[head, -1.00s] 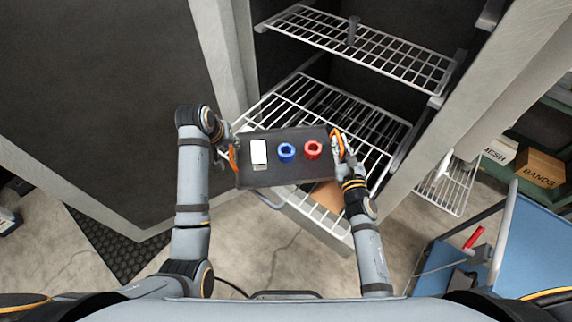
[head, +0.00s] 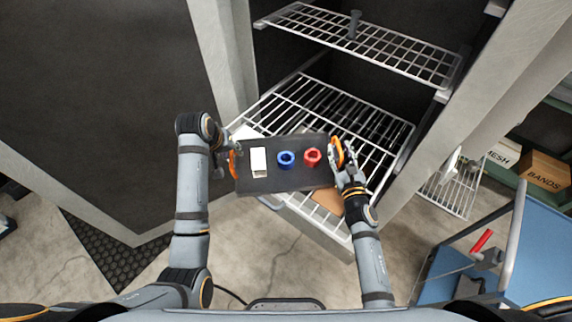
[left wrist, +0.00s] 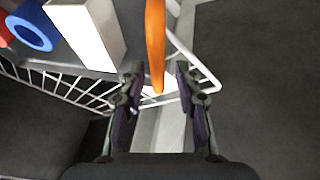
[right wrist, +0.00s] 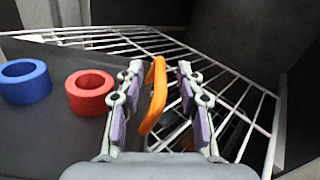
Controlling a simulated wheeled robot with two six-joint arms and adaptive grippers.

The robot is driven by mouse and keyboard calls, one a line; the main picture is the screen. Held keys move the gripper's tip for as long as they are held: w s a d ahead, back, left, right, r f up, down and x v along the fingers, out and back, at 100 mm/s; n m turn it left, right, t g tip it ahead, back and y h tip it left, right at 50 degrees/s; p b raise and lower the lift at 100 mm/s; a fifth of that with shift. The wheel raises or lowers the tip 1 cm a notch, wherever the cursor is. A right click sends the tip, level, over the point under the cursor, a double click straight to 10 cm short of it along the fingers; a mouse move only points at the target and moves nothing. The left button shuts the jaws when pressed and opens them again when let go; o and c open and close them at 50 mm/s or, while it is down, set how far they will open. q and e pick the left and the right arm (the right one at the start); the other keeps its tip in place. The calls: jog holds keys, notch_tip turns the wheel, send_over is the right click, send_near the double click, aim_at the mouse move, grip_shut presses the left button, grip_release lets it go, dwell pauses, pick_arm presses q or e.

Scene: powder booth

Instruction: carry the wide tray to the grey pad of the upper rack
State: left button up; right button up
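The wide dark tray (head: 285,179) carries a white block (head: 259,160), a blue ring (head: 286,159) and a red ring (head: 312,158). It overlaps the lower wire rack (head: 385,128); its support is hidden. My left gripper (left wrist: 157,75) is open, its fingers on both sides of the tray's left orange handle (left wrist: 155,40), with gaps. My right gripper (right wrist: 157,72) is open around the right orange handle (right wrist: 156,100), also with gaps. The upper wire rack (head: 390,48) stands above and behind, with a dark peg (head: 354,24). I cannot make out its grey pad.
Pale booth posts (head: 222,70) flank the racks. A brown panel (head: 328,200) shows below the tray. At the right stand a blue cart (head: 530,250) with a red-handled tool (head: 482,240) and a brown box (head: 543,170). The upper rack is mostly bare.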

jog(key=s, duration=0.4)
jog(key=s+d, duration=0.1)
jog(key=s, duration=0.7)
jog(key=shift+d, duration=0.15)
pick_arm(q)
jog(key=v, duration=1.2)
